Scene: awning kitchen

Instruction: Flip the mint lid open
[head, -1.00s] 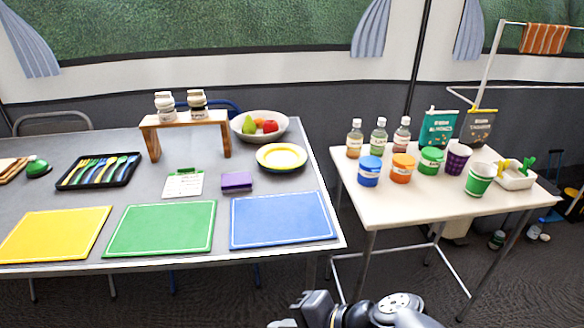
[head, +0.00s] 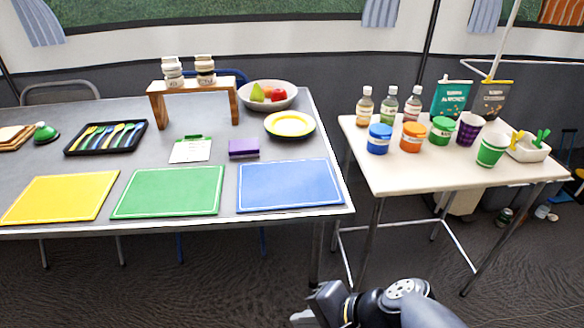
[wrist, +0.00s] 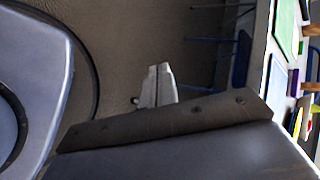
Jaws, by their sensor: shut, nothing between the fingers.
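A jar with a green lid (head: 441,130) stands on the white side table (head: 470,172), between an orange-lidded jar (head: 412,137) and a purple checked cup (head: 469,128). Its lid looks shut. The small labels are unreadable, so I cannot tell which container is the mint one. A teal pouch (head: 451,97) stands behind the green-lidded jar. My gripper (head: 303,318) is low in the head view, in front of and below both tables, far from the jars. In the wrist view, its fingers (wrist: 158,70) are together and empty over the dark floor.
A blue-lidded jar (head: 380,139), a green cup (head: 492,149), several bottles (head: 389,105) and a white caddy (head: 530,149) share the side table. The grey table (head: 225,148) at left holds boards, a cutlery tray and plates. A floor gap separates the tables.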

